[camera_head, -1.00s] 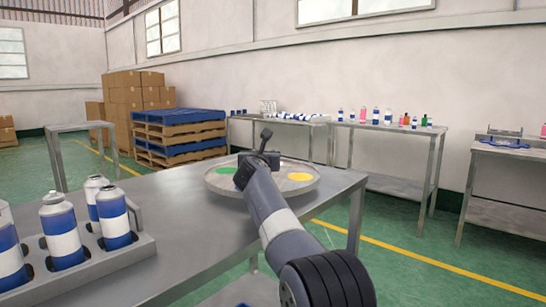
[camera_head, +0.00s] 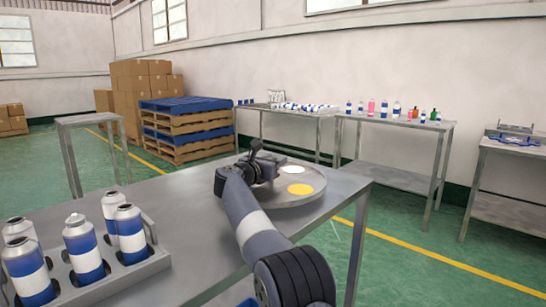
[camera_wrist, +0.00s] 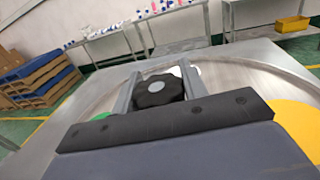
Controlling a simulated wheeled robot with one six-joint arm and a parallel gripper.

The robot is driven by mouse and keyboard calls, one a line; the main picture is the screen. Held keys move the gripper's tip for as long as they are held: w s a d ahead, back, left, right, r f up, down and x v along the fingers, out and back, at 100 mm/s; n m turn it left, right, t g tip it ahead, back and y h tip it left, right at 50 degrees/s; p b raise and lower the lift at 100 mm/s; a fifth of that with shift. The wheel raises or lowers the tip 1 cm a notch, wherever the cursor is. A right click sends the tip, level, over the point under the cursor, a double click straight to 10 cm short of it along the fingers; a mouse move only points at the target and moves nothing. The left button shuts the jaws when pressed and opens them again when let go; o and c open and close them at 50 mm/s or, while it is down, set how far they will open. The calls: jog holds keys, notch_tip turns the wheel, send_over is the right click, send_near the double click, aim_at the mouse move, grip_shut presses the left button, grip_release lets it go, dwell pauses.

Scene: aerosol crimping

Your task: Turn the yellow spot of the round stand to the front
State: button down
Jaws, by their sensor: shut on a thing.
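The round stand (camera_head: 308,198) is a grey disc on the steel table. Its yellow spot (camera_head: 300,189) lies at the right, towards the near rim; the wrist view shows it at the right edge (camera_wrist: 300,125). A white spot (camera_head: 292,169) lies farther back. A green spot (camera_wrist: 105,116) shows at the left in the wrist view and is hidden in the head view. My gripper (camera_head: 266,165) is over the middle of the stand. Its two fingers are shut on the black knob (camera_wrist: 158,90), one on each side. My arm hides the stand's left part.
A grey rack (camera_head: 150,267) with several blue-and-white cans stands at the table's front left. The steel table (camera_head: 185,215) is bare between rack and stand. Pallets (camera_head: 190,130), boxes and a side table (camera_head: 388,122) with bottles stand well behind.

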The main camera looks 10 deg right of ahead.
jog(key=shift+f, duration=0.35)
jog(key=c, duration=1.2)
grip_release()
jog(key=shift+c, duration=0.2)
jog(key=o, duration=0.4)
jog(key=shift+r, duration=0.25)
jog(key=shift+a, duration=0.1)
jog(key=v, duration=1.1)
